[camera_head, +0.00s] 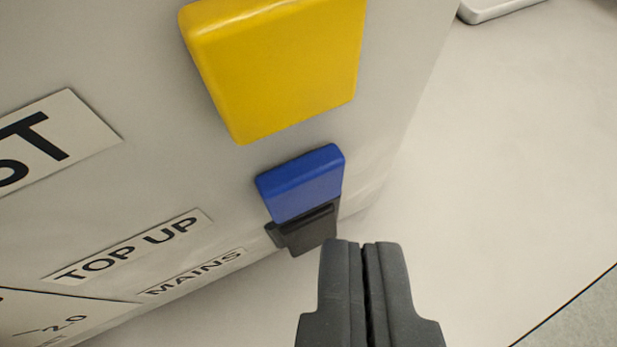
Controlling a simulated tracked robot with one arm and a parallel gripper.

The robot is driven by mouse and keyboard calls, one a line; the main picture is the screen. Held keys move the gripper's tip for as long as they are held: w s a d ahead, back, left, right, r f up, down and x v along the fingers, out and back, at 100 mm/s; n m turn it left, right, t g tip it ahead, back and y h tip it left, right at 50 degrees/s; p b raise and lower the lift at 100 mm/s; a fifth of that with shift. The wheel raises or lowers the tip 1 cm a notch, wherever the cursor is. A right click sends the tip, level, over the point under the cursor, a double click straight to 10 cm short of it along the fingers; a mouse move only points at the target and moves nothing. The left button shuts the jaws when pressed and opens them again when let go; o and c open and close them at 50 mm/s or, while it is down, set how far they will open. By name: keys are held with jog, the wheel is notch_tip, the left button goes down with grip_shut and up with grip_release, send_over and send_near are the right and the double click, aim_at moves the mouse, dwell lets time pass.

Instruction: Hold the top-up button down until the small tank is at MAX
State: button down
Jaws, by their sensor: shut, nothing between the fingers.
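The blue button (305,184) sticks out from the pale front panel, roughly in line with the label "TOP UP" (130,247). My gripper (366,246) is shut and empty. Its fingertips appear just below and right of the blue button in the picture, with a gap between them and the blue face. The small tank and its MAX mark are not in view.
A large yellow button (285,65) sits above the blue one. A black switch (305,230) lies directly below the blue button, close to my fingertips, near the label "MAINS" (195,272).

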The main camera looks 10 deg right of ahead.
jog(key=shift+w+r+p, duration=0.2)
jog(key=shift+w+p, duration=0.1)
jog(key=shift+p, duration=0.7)
jog(key=shift+w+a+f+p, duration=0.1)
jog(key=shift+f+p, duration=0.05)
jog(key=shift+p, duration=0.15)
jog(key=shift+w+a+p, duration=0.1)
jog(key=shift+w+p, duration=0.35)
jog(key=shift+p, duration=0.95)
dwell(1.2)
jog(key=shift+s+f+b, duration=0.1)
jog(key=shift+s+b, duration=0.15)
jog(key=shift+b, duration=0.8)
dwell(0.8)
jog(key=shift+s+d+b, duration=0.2)
jog(key=shift+s+b, duration=0.45)
jog(key=shift+b, duration=0.95)
jog(key=s+b, duration=0.2)
jog(key=b, duration=0.1)
jog(key=shift+s+d+f, duration=0.1)
jog(key=shift+d, duration=0.2)
jog(key=shift+s+d+r+b, duration=0.1)
jog(key=shift+s+d+b, duration=0.15)
jog(key=shift+s, duration=0.4)
jog(key=shift+s+d+r+b, duration=0.1)
jog(key=shift+s+b, duration=0.2)
jog(key=shift+s, duration=0.35)
